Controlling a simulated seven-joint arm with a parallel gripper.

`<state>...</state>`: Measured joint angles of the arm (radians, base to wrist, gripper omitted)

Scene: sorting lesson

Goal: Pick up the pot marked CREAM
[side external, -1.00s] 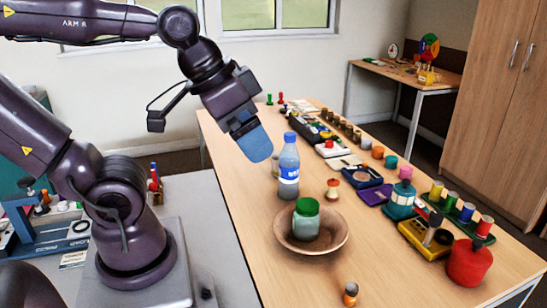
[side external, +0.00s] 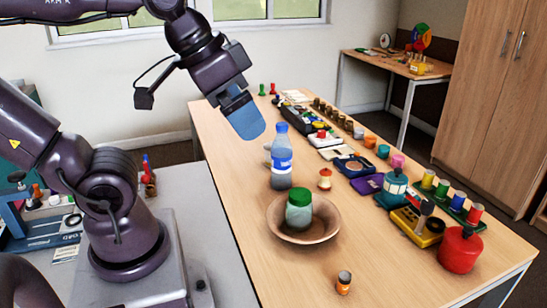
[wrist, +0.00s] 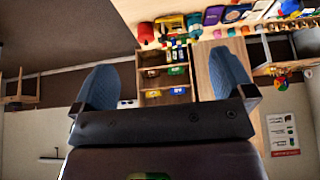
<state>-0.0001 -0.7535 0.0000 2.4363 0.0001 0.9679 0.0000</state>
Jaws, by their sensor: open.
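I cannot read the word CREAM on any pot, so I cannot tell which one bears it. A pale jar with a green lid (side external: 299,212) stands upright in a shallow brown bowl (side external: 329,229). A small cream-coloured pot with an orange-brown top (side external: 325,180) stands behind the bowl. Several small brown pots (side external: 338,118) form a row further back. My gripper (side external: 247,120) hangs above the table, up and left of the blue-capped bottle, apart from everything. In the wrist view its blue fingers (wrist: 162,62) are spread with nothing held between them.
The blue-capped bottle (side external: 281,157) stands close behind the bowl. A red pot (side external: 460,251), a yellow device (side external: 418,227) and other coloured pots crowd the table's right side. A small orange-and-dark pot (side external: 344,283) stands at the front. The table's left strip (side external: 222,160) is bare.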

